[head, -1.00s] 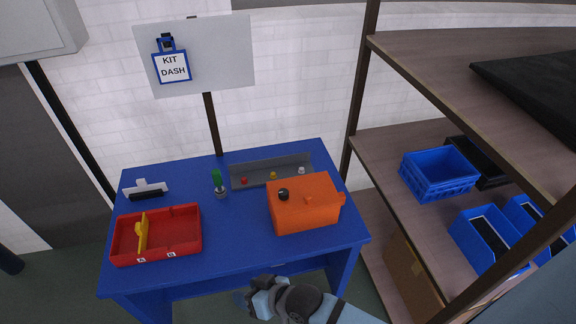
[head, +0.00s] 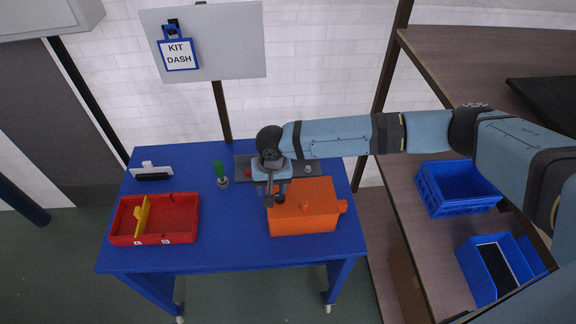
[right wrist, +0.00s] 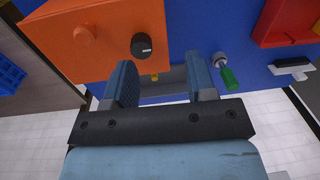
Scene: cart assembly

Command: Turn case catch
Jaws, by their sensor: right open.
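The orange case (head: 316,212) stands on the blue table at its right side. Its catch, a black knob (right wrist: 141,46), shows clear in the right wrist view beside a small orange bump (right wrist: 84,35) on the same face; my gripper covers the knob in the head view. My right gripper (head: 272,200) is over the left part of the case, pointing down. In the wrist view its two fingers (right wrist: 161,64) are spread and empty, with the knob beyond the tips, nearer the left finger. My left gripper is not in view.
A red tray (head: 181,237) with a yellow divider is at the table's left. A shelf with blue bins (head: 458,205) stands right. The table's front middle is clear.

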